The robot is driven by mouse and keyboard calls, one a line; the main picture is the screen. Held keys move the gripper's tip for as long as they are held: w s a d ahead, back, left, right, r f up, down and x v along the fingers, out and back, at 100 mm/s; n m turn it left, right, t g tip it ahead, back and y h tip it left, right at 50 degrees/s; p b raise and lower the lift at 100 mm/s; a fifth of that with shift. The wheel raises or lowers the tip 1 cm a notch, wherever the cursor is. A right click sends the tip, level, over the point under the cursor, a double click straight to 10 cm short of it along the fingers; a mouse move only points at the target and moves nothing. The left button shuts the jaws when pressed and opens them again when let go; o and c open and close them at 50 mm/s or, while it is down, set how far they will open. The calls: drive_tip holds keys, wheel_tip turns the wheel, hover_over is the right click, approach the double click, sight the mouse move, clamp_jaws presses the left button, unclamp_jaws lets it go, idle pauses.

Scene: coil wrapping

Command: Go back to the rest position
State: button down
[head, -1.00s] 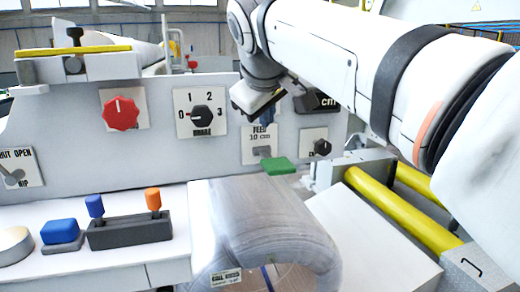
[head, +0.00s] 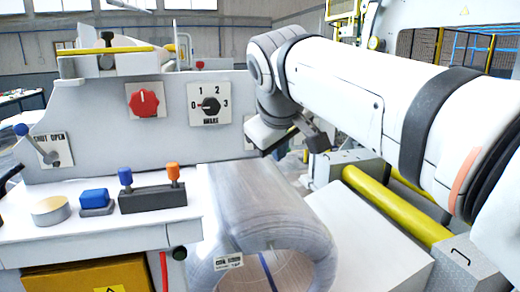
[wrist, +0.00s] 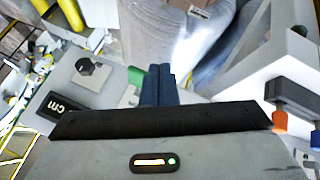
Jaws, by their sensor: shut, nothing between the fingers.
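My gripper shows in the wrist view (wrist: 158,85) with its two dark blue fingers together and nothing between them. It is in the air in front of the grey control panel (head: 100,130) and the wrapped coil (head: 262,205). In the head view my arm comes in from the right and its wrist end hangs above the coil's top, hiding part of the panel; the fingertips cannot be made out there. The wrist view shows the coil (wrist: 160,30) beyond the fingers and a green piece (wrist: 135,76) beside them.
The panel carries a red knob (head: 144,102), a brake dial (head: 210,105) and a lever with a blue ball (head: 40,143). A blue button (head: 94,197) and a box with blue and orange levers (head: 152,199) stand on the shelf. Yellow rollers (head: 397,208) lie at right.

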drive_tip(key=s+d+f+m+g+b, duration=0.1)
drive_tip(key=s+d+f+m, duration=0.1)
drive_tip(key=s+f, duration=0.3)
drive_tip(key=s+d+f+m+g, duration=0.1)
drive_tip(key=s+d+f+m, duration=0.2)
drive_tip(key=f, duration=1.1)
drive_tip(key=s+d+f+m+g+b, duration=0.1)
drive_tip(key=s+d+f+m+g, duration=0.1)
drive_tip(key=s+d+f, duration=0.4)
drive_tip(key=s+f, duration=0.3)
drive_tip(key=f, duration=0.1)
drive_tip(key=shift+s+f+y+b, duration=0.2)
drive_tip(key=shift+f+y+b, duration=0.05)
drive_tip(key=shift+y+b, duration=0.1)
drive_tip(key=shift+w, duration=0.1)
drive_tip(key=w+a+r+n+t, duration=0.1)
drive_tip(key=w+a+r, duration=0.2)
drive_tip(key=r, duration=1)
drive_tip(key=w+a+r+n+t+y, duration=0.1)
drive_tip(key=w+a+r+t, duration=0.1)
drive_tip(key=w+r, duration=0.7)
drive_tip(key=w+a+r+t+y+b, duration=0.1)
drive_tip(key=w+a+r, duration=0.3)
drive_tip(key=r, duration=1.4)
drive_tip(key=w+t, duration=0.1)
drive_tip(key=w, duration=0.1)
drive_tip(key=shift+w+r+n, duration=0.4)
drive_tip(key=shift+a, duration=0.1)
